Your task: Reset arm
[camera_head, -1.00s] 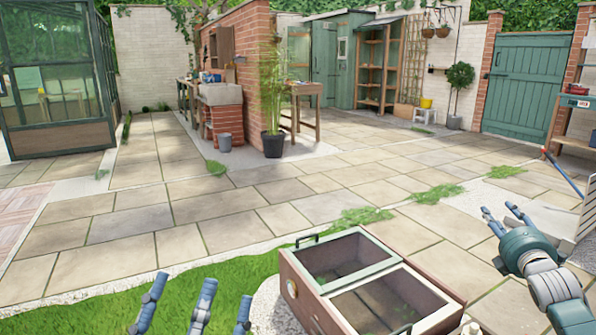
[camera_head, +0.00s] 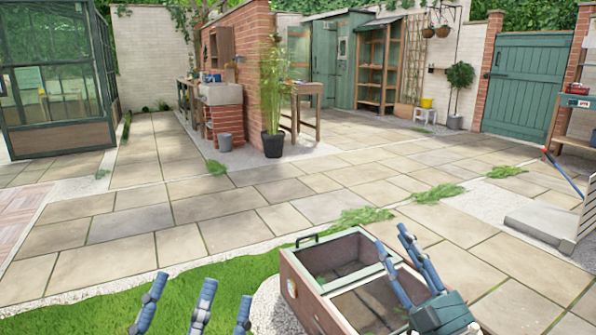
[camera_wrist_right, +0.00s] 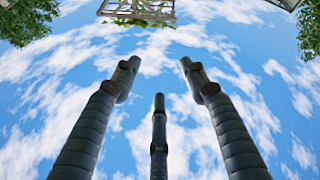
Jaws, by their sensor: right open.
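My right gripper (camera_head: 402,250) shows at the lower right of the head view, in front of the cold frame box. Its blue-grey fingers point up and spread apart, with nothing between them. In the right wrist view its fingers (camera_wrist_right: 158,80) stand apart against blue sky and clouds, also empty. My left gripper (camera_head: 203,292) shows at the bottom left of the head view, over the grass. Its several finger tips point up and apart, and no object shows between them. Its palm is outside the picture.
A wooden cold frame (camera_head: 318,300) with green-edged panes stands at the bottom centre, partly hidden by my right gripper. A grey platform with a slatted panel (camera_head: 545,222) is at the right. A potted bamboo (camera_head: 273,146) stands further back.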

